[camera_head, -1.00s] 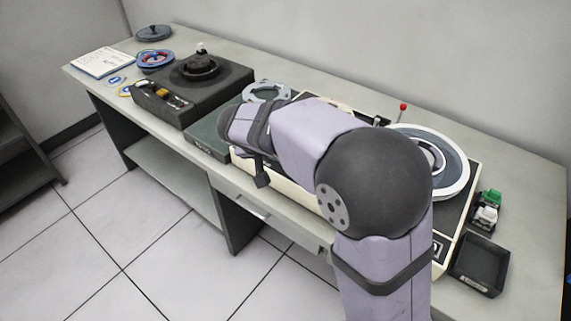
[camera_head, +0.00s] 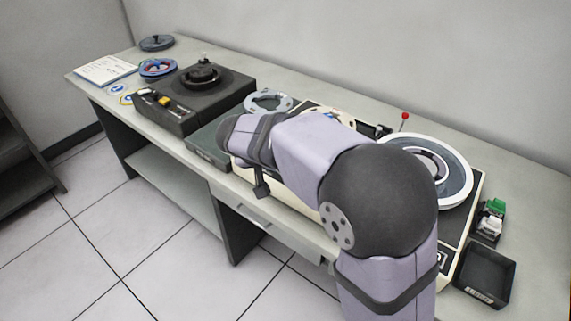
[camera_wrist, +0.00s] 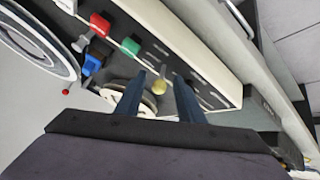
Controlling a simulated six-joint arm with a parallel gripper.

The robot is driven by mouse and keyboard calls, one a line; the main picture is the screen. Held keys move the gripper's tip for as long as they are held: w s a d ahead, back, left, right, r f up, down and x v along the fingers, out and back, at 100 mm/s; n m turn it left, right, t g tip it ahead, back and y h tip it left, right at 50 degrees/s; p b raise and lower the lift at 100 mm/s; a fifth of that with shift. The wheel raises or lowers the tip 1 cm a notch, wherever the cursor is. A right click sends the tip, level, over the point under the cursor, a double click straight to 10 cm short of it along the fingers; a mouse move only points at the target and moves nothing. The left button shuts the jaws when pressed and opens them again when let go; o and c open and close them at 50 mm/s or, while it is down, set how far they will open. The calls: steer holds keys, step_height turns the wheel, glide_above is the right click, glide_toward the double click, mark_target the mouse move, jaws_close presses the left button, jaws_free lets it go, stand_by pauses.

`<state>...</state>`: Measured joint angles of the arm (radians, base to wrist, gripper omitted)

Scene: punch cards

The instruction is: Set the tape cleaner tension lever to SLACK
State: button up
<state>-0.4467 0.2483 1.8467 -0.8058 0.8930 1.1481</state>
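The tape cleaner's cream body (camera_wrist: 205,52) with a dark top panel (camera_wrist: 207,92) fills the upper middle of the wrist view. A pale yellow round knob (camera_wrist: 159,87) stands on it, seen between my fingers. A red ball-tipped lever (camera_head: 404,116) stands near the large reel (camera_head: 455,170); a red ball (camera_wrist: 66,91) also shows in the wrist view. I cannot tell which is the tension lever, and no SLACK marking is readable. My gripper (camera_wrist: 158,76) is open, its two dark fingers apart on either side of the knob. Contact cannot be told.
Red (camera_wrist: 99,23), green (camera_wrist: 131,46) and blue (camera_wrist: 93,64) parts stand near the knob. A cream reel (camera_wrist: 142,106) lies partly behind my left finger. A dark machine (camera_head: 190,95) stands left on the bench, and a black tray (camera_head: 485,270) at the right front.

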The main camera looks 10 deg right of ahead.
steer(key=v, duration=0.7)
steer(key=shift+r+b, duration=0.2)
steer(key=shift+b, duration=0.1)
steer(key=shift+s, duration=0.1)
steer(key=s+a+f+n+g+y, duration=0.4)
steer(key=s+f+n, duration=0.65)
steer(key=f, duration=0.35)
steer(key=s+d+f+m+g+y, duration=0.15)
steer(key=s+d+f+m, duration=0.35)
steer(key=s+d, duration=0.5)
steer(key=s+d+m, duration=0.1)
steer(key=d+m, duration=0.2)
step_height(320, 180, up, 14)
steer(key=p, duration=1.3)
steer(key=shift+d+f, duration=0.2)
steer(key=shift+d, duration=0.15)
